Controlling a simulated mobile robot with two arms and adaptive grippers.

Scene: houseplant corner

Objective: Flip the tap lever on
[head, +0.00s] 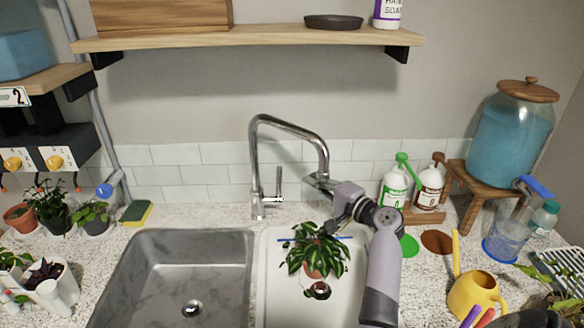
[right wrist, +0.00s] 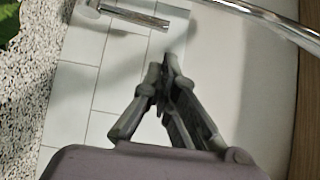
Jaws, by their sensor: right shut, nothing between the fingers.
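The chrome tap (head: 254,165) stands behind the sinks, with a tall arched spout reaching right. Its short lever (head: 279,183) stands upright at the right side of the tap's base. In the right wrist view a chrome bar that looks like the lever (right wrist: 135,17) lies at the top, beyond the fingertips. My right gripper (head: 318,180) is near the spout's end, to the right of the lever and apart from it. Its fingers (right wrist: 168,62) are shut and empty. My left gripper is not in view.
A potted plant (head: 313,252) sits in the white right-hand basin under my right arm. The grey left basin (head: 170,275) is empty. Soap bottles (head: 395,187), a water dispenser (head: 510,135) and a yellow watering can (head: 475,292) stand right. A shelf (head: 250,36) hangs above.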

